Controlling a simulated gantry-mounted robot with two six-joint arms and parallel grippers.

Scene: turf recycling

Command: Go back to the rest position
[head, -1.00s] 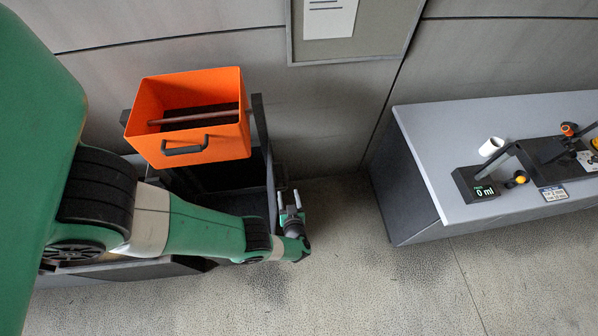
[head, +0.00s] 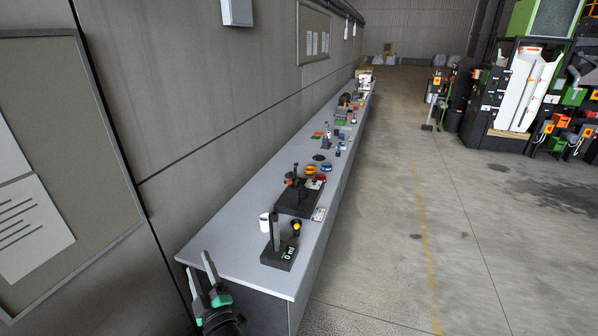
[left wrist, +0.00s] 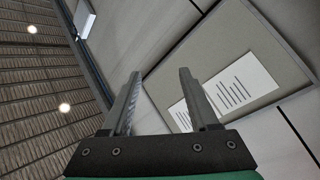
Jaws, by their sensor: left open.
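My left gripper (head: 205,282) shows at the lower left of the head view, in front of the near end of the long grey bench. Its two fingers point up and stand apart, with nothing between them. In the left wrist view the gripper (left wrist: 158,95) is also open and empty, with the wall behind it. My right gripper is in neither view.
The long grey bench (head: 234,245) runs along the wall, with a device with a green display (head: 283,256) and several small items on it. A notice board (head: 110,150) hangs at left. Open floor (head: 400,235) lies right of the bench. Machines (head: 520,90) stand far right.

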